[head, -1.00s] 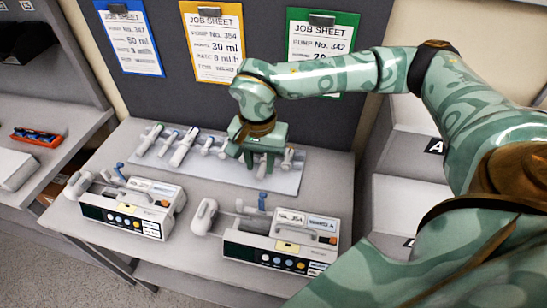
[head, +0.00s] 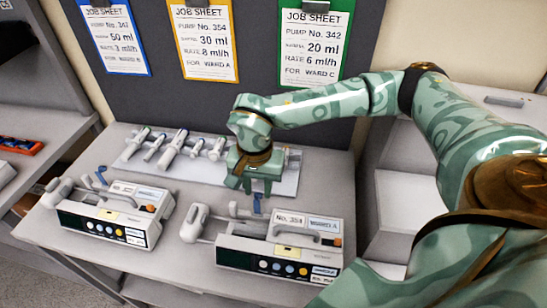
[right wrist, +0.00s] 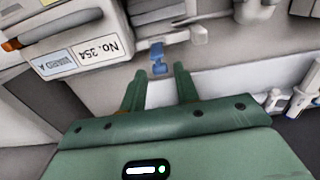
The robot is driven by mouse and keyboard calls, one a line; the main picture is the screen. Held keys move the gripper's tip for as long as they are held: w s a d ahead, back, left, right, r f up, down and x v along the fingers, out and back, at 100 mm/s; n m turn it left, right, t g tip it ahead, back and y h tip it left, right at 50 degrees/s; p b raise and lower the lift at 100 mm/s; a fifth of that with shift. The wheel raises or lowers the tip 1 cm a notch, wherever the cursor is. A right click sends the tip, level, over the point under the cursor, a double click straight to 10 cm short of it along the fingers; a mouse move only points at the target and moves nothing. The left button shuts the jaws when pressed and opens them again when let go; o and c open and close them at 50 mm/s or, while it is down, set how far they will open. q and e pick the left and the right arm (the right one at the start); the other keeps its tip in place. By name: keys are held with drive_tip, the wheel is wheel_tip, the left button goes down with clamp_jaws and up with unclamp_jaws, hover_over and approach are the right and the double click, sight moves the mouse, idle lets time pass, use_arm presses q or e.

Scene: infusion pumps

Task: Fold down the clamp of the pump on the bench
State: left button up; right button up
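A white infusion pump labelled No. 354 and Ward A (head: 281,243) stands on the bench at front right. Its blue clamp (head: 257,203) stands up at the pump's back, and it also shows in the right wrist view (right wrist: 158,58). My right gripper (head: 251,187) hangs just behind this clamp, pointing down. In the right wrist view its fingers (right wrist: 159,78) are apart and empty, with the clamp just beyond the gap between the tips. A second pump (head: 115,216) stands to the left with its own blue clamp (head: 101,175). My left gripper is out of view.
A pale tray (head: 287,184) with several syringes lies behind the pumps, partly under my right gripper. Job sheets (head: 205,45) hang on the dark back panel. Pale shelves (head: 408,205) stand to the right. A narrow bare strip of bench (head: 181,232) separates the pumps.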

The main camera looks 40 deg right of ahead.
idle(0.3)
drive_tip(key=shift+f, duration=0.2)
drive_tip(key=shift+f, duration=0.35)
idle(0.4)
drive_tip(key=shift+c, duration=0.3)
drive_tip(key=c, duration=0.3)
drive_tip(key=shift+c, duration=0.2)
drive_tip(key=shift+a, duration=0.1)
